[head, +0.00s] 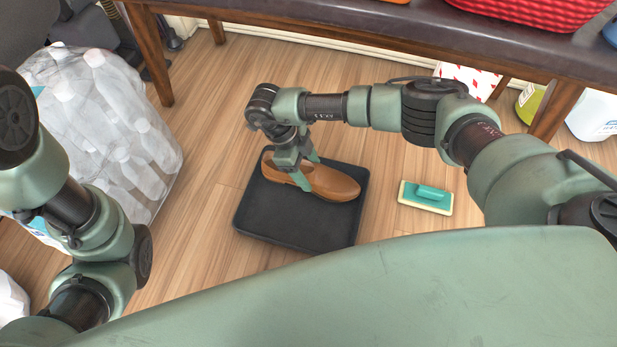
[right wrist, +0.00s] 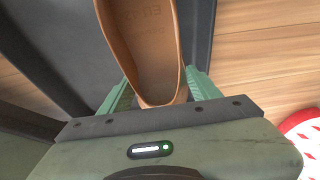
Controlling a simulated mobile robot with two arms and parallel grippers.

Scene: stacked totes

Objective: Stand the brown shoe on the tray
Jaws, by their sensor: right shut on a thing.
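The brown shoe (head: 335,184) is upright over the black tray (head: 290,231) on the wooden floor, its toe pointing right in the head view. My right gripper (head: 304,178) is shut on the shoe near its heel end, coming from above. In the right wrist view the shoe (right wrist: 143,45) lies between the two green fingers (right wrist: 160,88), its opening facing the camera. The tray (right wrist: 55,45) shows beside it. I cannot tell whether the sole touches the tray. My left arm shows at the left edge of the head view; its gripper is out of view.
A green and white scrubbing pad (head: 425,197) lies on the floor right of the tray. A plastic-wrapped pack of bottles (head: 115,125) stands at the left. A bench (head: 390,38) runs along the back, with a red basket (head: 530,12) on it. Bare floor surrounds the tray.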

